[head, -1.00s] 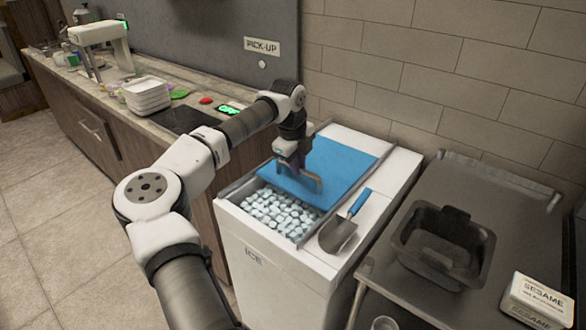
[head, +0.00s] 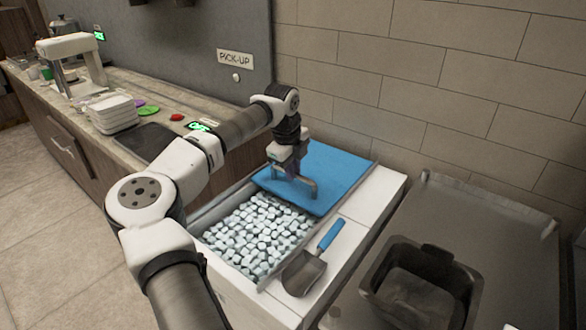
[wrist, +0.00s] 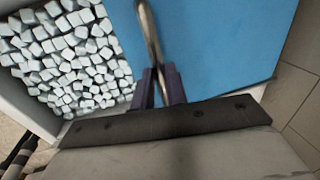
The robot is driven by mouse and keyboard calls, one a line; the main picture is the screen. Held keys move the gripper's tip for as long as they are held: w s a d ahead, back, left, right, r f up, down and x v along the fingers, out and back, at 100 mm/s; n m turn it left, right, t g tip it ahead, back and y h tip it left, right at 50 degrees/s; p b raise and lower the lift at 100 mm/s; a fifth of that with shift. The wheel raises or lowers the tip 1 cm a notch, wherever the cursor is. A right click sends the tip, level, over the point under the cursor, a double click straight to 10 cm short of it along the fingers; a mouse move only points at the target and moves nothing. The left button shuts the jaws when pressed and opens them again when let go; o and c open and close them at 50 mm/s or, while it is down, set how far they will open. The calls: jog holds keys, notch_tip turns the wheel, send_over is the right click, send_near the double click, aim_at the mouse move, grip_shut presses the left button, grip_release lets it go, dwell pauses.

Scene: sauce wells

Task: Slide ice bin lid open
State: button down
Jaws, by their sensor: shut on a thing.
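The blue ice bin lid (head: 335,172) covers the rear part of the white ice bin (head: 375,195). The front part is open and shows many ice cubes (head: 255,235). A metal bar handle (head: 312,190) stands on the lid near its front edge. My gripper (head: 292,172) is shut on the handle. In the wrist view the two dark fingers (wrist: 159,86) close around the handle (wrist: 149,35), with the lid (wrist: 215,45) on the right and the ice (wrist: 70,55) on the left.
A metal scoop with a blue grip (head: 308,268) lies on the bin's right ledge. A metal cart (head: 500,225) with a dark tub (head: 420,290) stands at the right. A counter with stacked white trays (head: 113,113) runs along the left. A tiled wall (head: 420,80) is behind.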

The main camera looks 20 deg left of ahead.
jog(key=c, duration=1.4)
grip_release()
jog(key=shift+r, duration=0.15)
notch_tip(320, 180, up, 13)
jog(key=s+a+b, duration=0.1)
jog(key=s, duration=0.1)
jog(key=shift+s+r+b, duration=0.2)
jog(key=shift+s+b, duration=0.1)
jog(key=shift+b, duration=0.05)
jog(key=shift+s+f, duration=0.1)
